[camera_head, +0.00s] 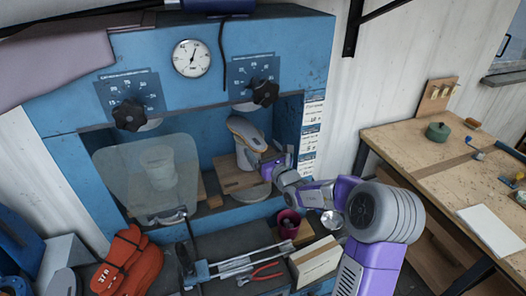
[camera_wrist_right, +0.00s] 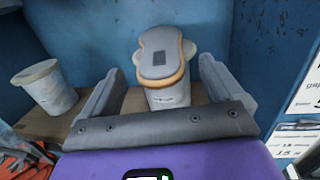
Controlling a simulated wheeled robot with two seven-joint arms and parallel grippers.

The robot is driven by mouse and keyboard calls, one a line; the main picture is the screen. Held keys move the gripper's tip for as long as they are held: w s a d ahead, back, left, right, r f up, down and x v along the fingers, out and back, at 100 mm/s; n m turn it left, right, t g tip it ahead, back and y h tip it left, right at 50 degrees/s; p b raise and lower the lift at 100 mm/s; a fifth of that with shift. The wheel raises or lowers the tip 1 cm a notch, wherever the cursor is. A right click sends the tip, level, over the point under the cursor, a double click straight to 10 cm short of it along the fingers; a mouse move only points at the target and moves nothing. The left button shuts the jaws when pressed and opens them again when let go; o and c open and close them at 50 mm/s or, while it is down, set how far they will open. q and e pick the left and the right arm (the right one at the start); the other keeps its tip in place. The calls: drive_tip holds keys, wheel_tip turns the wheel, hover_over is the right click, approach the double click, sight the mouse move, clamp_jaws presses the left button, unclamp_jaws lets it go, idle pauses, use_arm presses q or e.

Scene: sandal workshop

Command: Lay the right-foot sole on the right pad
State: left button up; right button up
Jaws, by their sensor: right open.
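The sole (camera_wrist_right: 161,52), grey with a tan edge and a dark rectangular patch, lies on top of the pale right pad (camera_wrist_right: 168,97) in the right wrist view. In the head view the sole (camera_head: 247,130) shows in the press's right bay, above its pad (camera_head: 243,157). My right gripper (camera_wrist_right: 160,70) is open, its fingers apart on either side in front of the sole and pad. In the head view the right gripper (camera_head: 268,164) is at the pad's right. Whether the fingers touch anything cannot be told. My left gripper is out of view.
The blue press (camera_head: 140,60) walls in the bay. A pale left pad (camera_wrist_right: 45,85) is bare. A translucent shield (camera_head: 148,175) covers the left bay. A red glove (camera_head: 128,262), pliers (camera_head: 262,272) and a purple cup (camera_head: 288,222) are in front. A workbench (camera_head: 420,150) stands at right.

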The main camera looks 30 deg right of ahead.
drive_tip(key=shift+s, duration=0.15)
drive_tip(key=s+b, duration=0.1)
drive_tip(key=s, duration=0.6)
drive_tip(key=shift+s+a, duration=0.35)
idle(1.1)
drive_tip(key=shift+o, duration=0.6)
drive_tip(key=s, duration=0.7)
drive_tip(key=shift+s+a+f+b, duration=0.15)
drive_tip(key=shift+s+a+b, duration=0.15)
